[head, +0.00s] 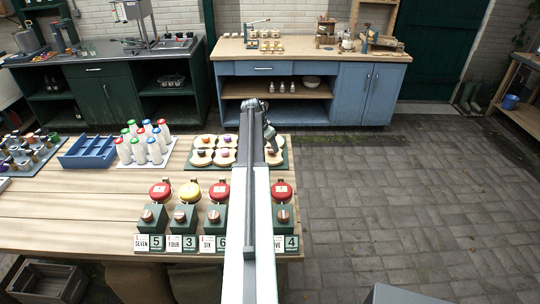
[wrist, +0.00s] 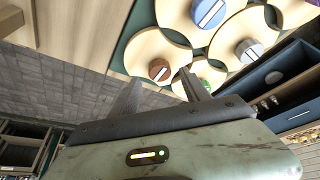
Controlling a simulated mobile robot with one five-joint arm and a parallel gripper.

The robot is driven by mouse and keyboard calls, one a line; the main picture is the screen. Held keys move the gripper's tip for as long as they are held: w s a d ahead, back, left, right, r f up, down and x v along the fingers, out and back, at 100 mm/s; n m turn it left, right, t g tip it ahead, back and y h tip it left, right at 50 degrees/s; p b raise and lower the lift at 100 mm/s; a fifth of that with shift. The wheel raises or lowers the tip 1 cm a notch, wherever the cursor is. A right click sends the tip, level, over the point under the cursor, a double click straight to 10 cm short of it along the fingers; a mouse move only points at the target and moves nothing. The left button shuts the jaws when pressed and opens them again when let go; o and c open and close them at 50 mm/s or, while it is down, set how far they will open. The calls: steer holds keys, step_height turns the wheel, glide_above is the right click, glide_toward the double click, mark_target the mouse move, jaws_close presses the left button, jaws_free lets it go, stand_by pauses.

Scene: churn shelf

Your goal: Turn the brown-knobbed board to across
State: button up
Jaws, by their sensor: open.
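The brown-knobbed board is a pale round wooden board (wrist: 150,45) on a dark green base in the wrist view. Its brown knob (wrist: 159,69) bears a pale line that runs slanted in the picture. My gripper (wrist: 160,79) is open and empty. Its two fingers show to either side of the brown knob, one at lower left and one at lower right. I cannot tell how high they are above it. In the head view my gripper (head: 270,140) is over the right part of the boards' green base, and my arm hides part of it.
Neighbouring boards carry a blue knob (wrist: 208,13), a grey knob (wrist: 249,50) and a green knob (wrist: 203,85), close to my right finger. White bottles (head: 139,149) stand left of the boards.

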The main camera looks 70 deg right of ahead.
mark_target(271, 150)
steer(key=b+x, duration=0.1)
steer(key=x, duration=0.2)
steer(key=shift+r, duration=0.1)
jaws_close()
